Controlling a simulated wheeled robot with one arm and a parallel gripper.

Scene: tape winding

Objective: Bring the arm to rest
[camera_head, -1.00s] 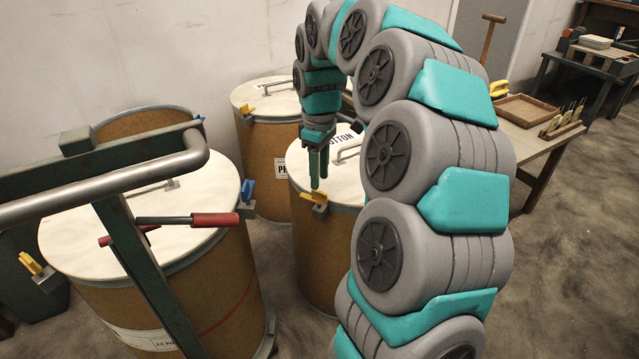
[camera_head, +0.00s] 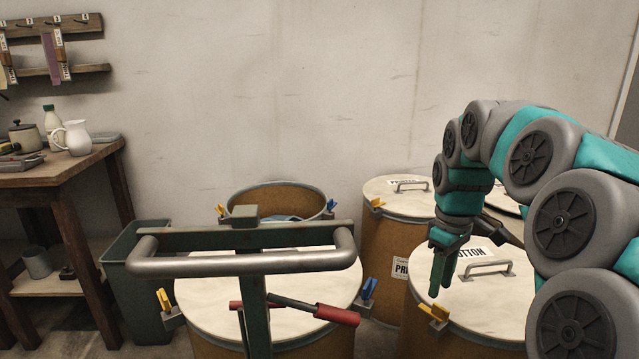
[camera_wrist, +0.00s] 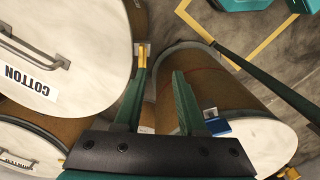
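My gripper (camera_head: 442,280) hangs from my raised, curved arm, pointing down at the right of the head view. It is above the front left rim of the drum with the COTTON label (camera_head: 498,296), close to that drum's yellow clamp (camera_head: 434,314). In the wrist view my gripper (camera_wrist: 160,85) has its two green fingers apart, with nothing between them. The COTTON lid (camera_wrist: 65,65) lies to the left of the fingers there. One finger overlaps the yellow clamp (camera_wrist: 142,54) in that picture; I cannot tell whether they touch.
A cart handle (camera_head: 245,262) stands in front of a lidded drum (camera_head: 210,300) with yellow and blue clamps. An open drum (camera_head: 262,194) and another lidded drum (camera_head: 395,205) stand behind. A wooden table (camera_head: 70,168) and a bin (camera_head: 130,260) are at left.

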